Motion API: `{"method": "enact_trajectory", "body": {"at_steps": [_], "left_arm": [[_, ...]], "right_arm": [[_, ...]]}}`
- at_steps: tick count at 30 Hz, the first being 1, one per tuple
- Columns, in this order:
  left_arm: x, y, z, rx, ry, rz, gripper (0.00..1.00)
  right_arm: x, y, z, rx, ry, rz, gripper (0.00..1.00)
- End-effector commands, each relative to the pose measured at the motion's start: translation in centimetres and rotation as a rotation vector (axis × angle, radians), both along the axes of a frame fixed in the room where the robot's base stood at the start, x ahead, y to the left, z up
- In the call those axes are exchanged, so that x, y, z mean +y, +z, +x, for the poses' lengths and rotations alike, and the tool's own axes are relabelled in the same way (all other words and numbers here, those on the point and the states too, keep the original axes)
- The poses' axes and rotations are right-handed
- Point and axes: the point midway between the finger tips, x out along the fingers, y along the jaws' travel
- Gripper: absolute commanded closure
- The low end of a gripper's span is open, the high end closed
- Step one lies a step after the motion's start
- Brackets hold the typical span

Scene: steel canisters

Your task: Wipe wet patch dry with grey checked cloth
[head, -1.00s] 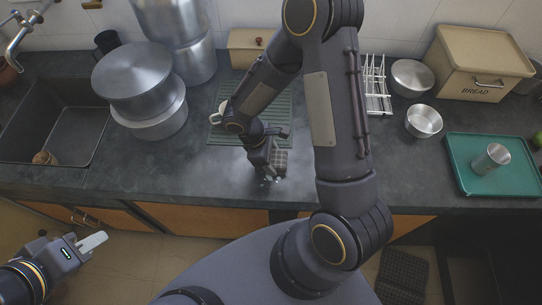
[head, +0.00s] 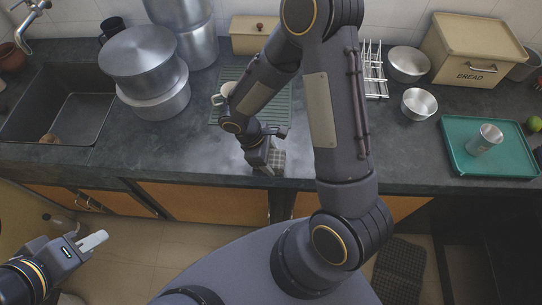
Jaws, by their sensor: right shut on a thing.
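The grey checked cloth (head: 278,161) shows as a small bunched piece at the front of the dark worktop (head: 215,160). My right gripper (head: 267,166) is shut on the cloth and holds it down at the worktop, close to the front edge. The gripper and arm hide part of the cloth. A faint pale sheen lies on the worktop left of the cloth; I cannot tell whether it is the wet patch or reflected light. My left gripper (head: 94,241) is low at the left, in front of the cupboards and away from the worktop; its finger gap cannot be made out.
Steel pots (head: 150,85) stand left of my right arm, beside the sink (head: 75,118). A green ribbed mat (head: 285,105) with a cup (head: 225,90) lies behind the gripper. A white rack (head: 375,75), steel bowls (head: 419,103), bread bin (head: 475,55) and green tray (head: 500,168) stand right.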

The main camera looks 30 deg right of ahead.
Motion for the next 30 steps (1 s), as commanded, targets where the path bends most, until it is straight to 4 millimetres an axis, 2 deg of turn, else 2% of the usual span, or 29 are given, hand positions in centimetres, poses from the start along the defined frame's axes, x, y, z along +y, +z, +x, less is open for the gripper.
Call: {"method": "enact_trajectory", "body": {"at_steps": [2, 4, 21, 30], "left_arm": [[0.0, 0.9, 0.0, 0.0, 0.0, 0.0, 0.71], [0.0, 1.4, 0.0, 0.0, 0.0, 0.0, 0.71], [0.0, 5.0, 0.0, 0.0, 0.0, 0.0, 0.71], [0.0, 5.3, 0.0, 0.0, 0.0, 0.0, 0.71]], "right_arm": [[0.1, 0.6, 0.1, 0.0, -0.001, -0.001, 0.58], [0.1, 2.6, 0.1, -0.006, -0.002, 0.001, 0.58], [0.5, 7.4, 0.3, -0.002, -0.007, 0.0, 0.58], [0.6, 8.0, 0.3, -0.002, -0.008, 0.0, 0.58]]}}
